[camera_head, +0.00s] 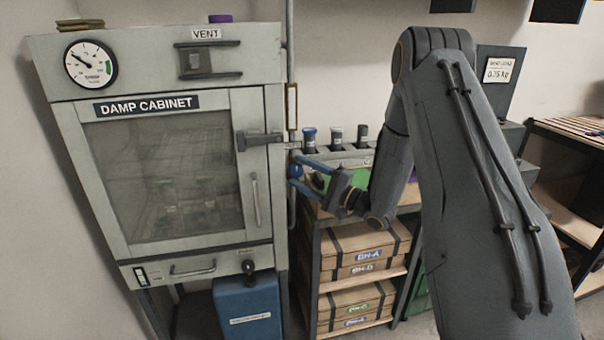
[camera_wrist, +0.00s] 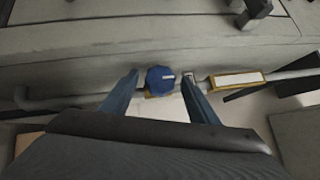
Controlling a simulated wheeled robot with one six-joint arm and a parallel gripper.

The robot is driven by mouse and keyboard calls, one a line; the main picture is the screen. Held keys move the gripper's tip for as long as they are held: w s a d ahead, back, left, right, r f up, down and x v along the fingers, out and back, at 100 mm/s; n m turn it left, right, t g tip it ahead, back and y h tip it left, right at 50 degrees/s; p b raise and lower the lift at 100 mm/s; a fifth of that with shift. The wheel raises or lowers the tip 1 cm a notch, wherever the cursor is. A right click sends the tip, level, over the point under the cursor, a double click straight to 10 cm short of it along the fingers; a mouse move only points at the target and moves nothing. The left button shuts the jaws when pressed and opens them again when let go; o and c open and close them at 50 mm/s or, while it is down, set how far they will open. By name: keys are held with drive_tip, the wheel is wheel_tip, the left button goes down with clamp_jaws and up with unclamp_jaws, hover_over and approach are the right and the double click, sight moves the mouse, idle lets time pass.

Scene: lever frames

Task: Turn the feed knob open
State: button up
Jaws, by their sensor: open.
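The feed knob (camera_wrist: 161,81) is blue and faceted, with a small pale mark on its face. It sits on a thin grey pipe that runs across the wrist view. In the head view the knob (camera_head: 295,171) is small, on the upright pipe beside the cabinet's right side. My gripper (camera_wrist: 161,77) is open, with one blue finger on each side of the knob. Gaps show between the knob and both fingers, the right one narrower. In the head view my gripper (camera_head: 298,171) reaches left to the pipe from the right. Whether the fingertips touch the knob cannot be told.
The damp cabinet (camera_head: 190,265) stands left of the pipe, with a door latch (camera_head: 262,140) jutting toward it. A yellow-framed label (camera_wrist: 237,80) is on the pipe near the right finger. A rack with capped bottles (camera_head: 336,138) stands behind my gripper, above shelved boxes (camera_head: 362,240).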

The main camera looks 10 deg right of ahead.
drive_tip(key=shift+c, duration=0.2)
drive_tip(key=c, duration=1)
